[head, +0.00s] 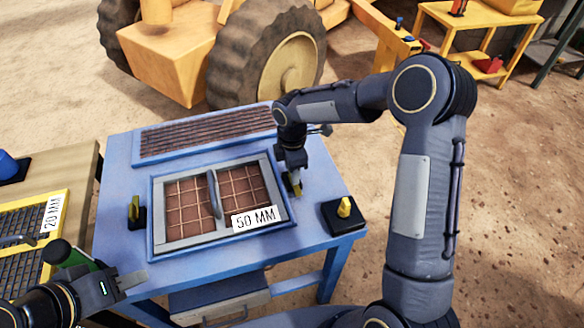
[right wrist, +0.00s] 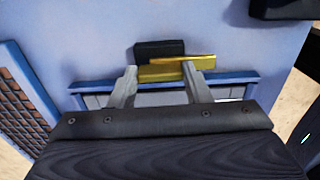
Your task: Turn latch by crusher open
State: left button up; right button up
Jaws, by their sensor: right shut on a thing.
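A yellow latch (head: 295,189) sits at the right edge of the framed screen on the blue crusher (head: 180,267). My right gripper (right wrist: 160,70) is shut on this latch, with one finger on each side of its yellow bar (right wrist: 176,72). The latch's black base (right wrist: 158,49) shows behind it. In the head view, the gripper partly hides the latch. Another yellow latch (head: 134,208) stands at the screen's left side. The screen (head: 188,205) has a grey frame and a "50 MM" label. My left gripper (head: 130,281) is at the lower left, away from the latches; its jaw opening is unclear.
A yellow control on a black base (head: 344,208) stands near the crusher's right corner. A yellow-framed screen labelled "20 MM" (head: 52,213) lies on a table at the left. A yellow machine with big tyres (head: 270,60) stands behind. Sandy ground is open at the right.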

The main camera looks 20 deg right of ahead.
jog(key=o, duration=1)
notch_tip(320, 180, up, 8)
jog(key=shift+f, duration=0.1)
jog(key=s+d+r+m+t+y, duration=0.1)
jog(key=s+d+r+m, duration=0.4)
jog(key=s+r, duration=0.25)
jog(key=s+m+t+y, duration=0.1)
jog(key=s+m, duration=0.4)
jog(key=s, duration=0.1)
jog(key=s+r+m+t+y, duration=0.1)
jog(key=s+m+t, duration=0.1)
jog(key=s+m, duration=0.3)
jog(key=s+m+t+p, duration=0.1)
jog(key=s+m, duration=0.4)
jog(key=s, duration=0.4)
jog(key=shift+s+d+r+t+y, duration=0.2)
jog(key=shift+s+d+t+y, duration=0.1)
jog(key=shift+d+y, duration=0.1)
